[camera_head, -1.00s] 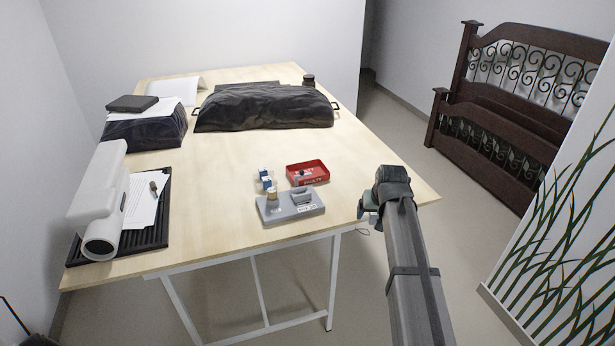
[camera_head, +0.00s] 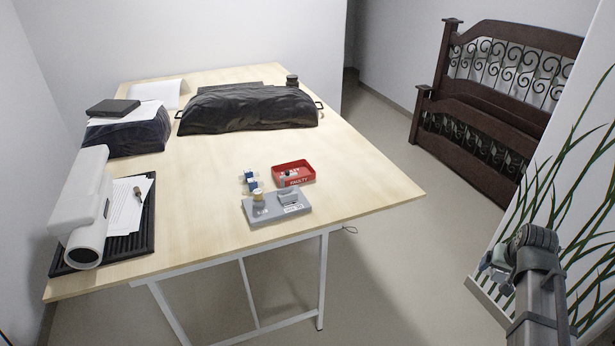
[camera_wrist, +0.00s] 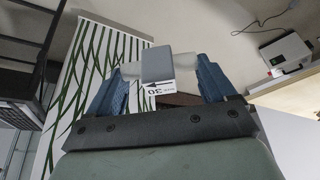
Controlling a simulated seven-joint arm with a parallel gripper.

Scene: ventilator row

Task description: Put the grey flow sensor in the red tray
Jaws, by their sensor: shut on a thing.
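The grey flow sensor (camera_wrist: 157,65), a grey block with pale tube ends and a label marked 30, is between the blue fingers of my gripper (camera_wrist: 158,75) in the wrist view. My gripper is shut on it. In the head view my gripper (camera_head: 494,268) is at the lower right, off the table's right side, with the floor and grass-patterned panel behind; the sensor is not clear there. The red tray (camera_head: 308,178) sits on the table, left of and beyond my gripper. It has a white label on its front; its inside is too small to make out fully.
A grey stand (camera_head: 265,213) with a yellowish round part and a grey block is in front of the red tray. Small blue-and-white pieces (camera_head: 250,178) stand left of the tray. A black covered bulk (camera_head: 250,108) lies behind. The table's (camera_head: 375,185) right part is clear.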

